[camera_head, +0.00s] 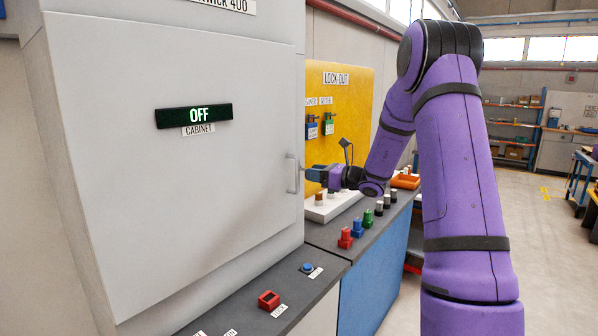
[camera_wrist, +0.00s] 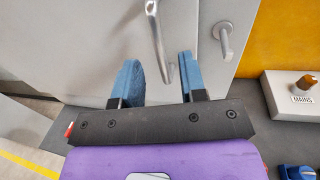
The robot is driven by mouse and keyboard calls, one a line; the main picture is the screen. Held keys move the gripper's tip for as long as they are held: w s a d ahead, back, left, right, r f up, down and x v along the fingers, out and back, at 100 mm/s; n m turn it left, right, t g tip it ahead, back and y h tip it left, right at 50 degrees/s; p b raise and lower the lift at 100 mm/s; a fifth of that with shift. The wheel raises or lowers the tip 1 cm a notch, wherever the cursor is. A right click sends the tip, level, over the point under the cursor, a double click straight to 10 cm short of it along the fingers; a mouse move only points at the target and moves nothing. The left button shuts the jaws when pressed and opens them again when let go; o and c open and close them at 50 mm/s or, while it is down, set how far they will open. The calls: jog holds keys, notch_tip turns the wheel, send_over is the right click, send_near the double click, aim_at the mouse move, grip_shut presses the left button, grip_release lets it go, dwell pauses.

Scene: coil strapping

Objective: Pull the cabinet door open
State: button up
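The cabinet door (camera_head: 165,160) is a large light-grey panel and looks shut, with an "OFF" display and a "CABINET" label. Its metal bar handle (camera_head: 292,174) stands upright near the door's right edge. My gripper (camera_head: 309,173) is just right of the handle in the head view. In the wrist view, the blue fingers of my gripper (camera_wrist: 158,62) are spread, and the handle (camera_wrist: 156,32) shows between them, with a gap on either side. I cannot tell how deep the handle lies between the fingertips.
A small grey lever (camera_wrist: 223,38) is right of my fingers. Below the door is a counter with a red lock piece (camera_head: 268,300) and a blue button (camera_head: 308,268). A yellow lock-out board (camera_head: 345,100) and a bench with coloured knobs (camera_head: 357,228) are to the right.

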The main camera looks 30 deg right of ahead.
aim_at(298, 189)
jog(key=shift+x, duration=3.05)
jog(key=shift+a, duration=0.1)
jog(key=shift+s, duration=0.1)
grip_shut()
